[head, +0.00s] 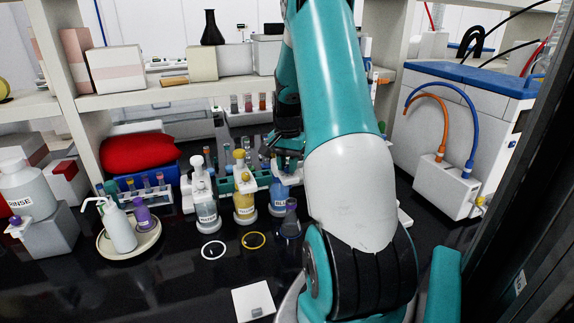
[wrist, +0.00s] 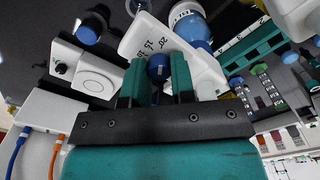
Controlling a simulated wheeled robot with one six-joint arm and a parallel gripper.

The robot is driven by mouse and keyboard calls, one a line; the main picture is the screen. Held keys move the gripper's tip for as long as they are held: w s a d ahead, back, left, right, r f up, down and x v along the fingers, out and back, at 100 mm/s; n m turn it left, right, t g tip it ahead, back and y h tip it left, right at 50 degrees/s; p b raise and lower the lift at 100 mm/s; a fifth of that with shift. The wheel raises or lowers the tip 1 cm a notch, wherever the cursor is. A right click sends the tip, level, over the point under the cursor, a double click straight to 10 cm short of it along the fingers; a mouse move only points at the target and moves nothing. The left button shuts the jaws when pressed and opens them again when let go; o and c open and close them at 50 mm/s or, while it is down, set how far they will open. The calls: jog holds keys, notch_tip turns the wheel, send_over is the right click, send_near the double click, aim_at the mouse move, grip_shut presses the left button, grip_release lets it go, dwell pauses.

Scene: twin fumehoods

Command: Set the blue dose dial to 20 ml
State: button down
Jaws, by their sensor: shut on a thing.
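The blue dose dial (wrist: 158,66) shows in the wrist view on a white plate (wrist: 137,38) printed with numbers, of which 10, 15 and 20 can be read. My gripper (wrist: 157,72) is shut on the dial, one teal finger on each side. A small pale mark shows on the dial, but I cannot tell which number it points to. In the head view my gripper (head: 287,140) is dark and partly behind my arm, and the dial is hidden. A bottle of blue liquid (wrist: 192,24) stands close beside the plate; it also shows in the head view (head: 279,196).
Bottles with yellow (head: 244,203) and clear (head: 206,212) contents stand left of the blue one. A small flask (head: 290,225) stands in front. Test-tube racks (wrist: 262,35) are close on the right in the wrist view. The black bench (head: 190,285) is mostly clear in front.

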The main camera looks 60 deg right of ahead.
aim_at(286, 166)
jog(key=shift+m, duration=0.4)
jog(key=c, duration=1)
grip_release()
jog(key=shift+o, duration=0.2)
notch_tip(286, 166, up, 18)
jog(key=b, duration=0.3)
jog(key=shift+f, duration=0.25)
jog(key=shift+w+a, duration=0.1)
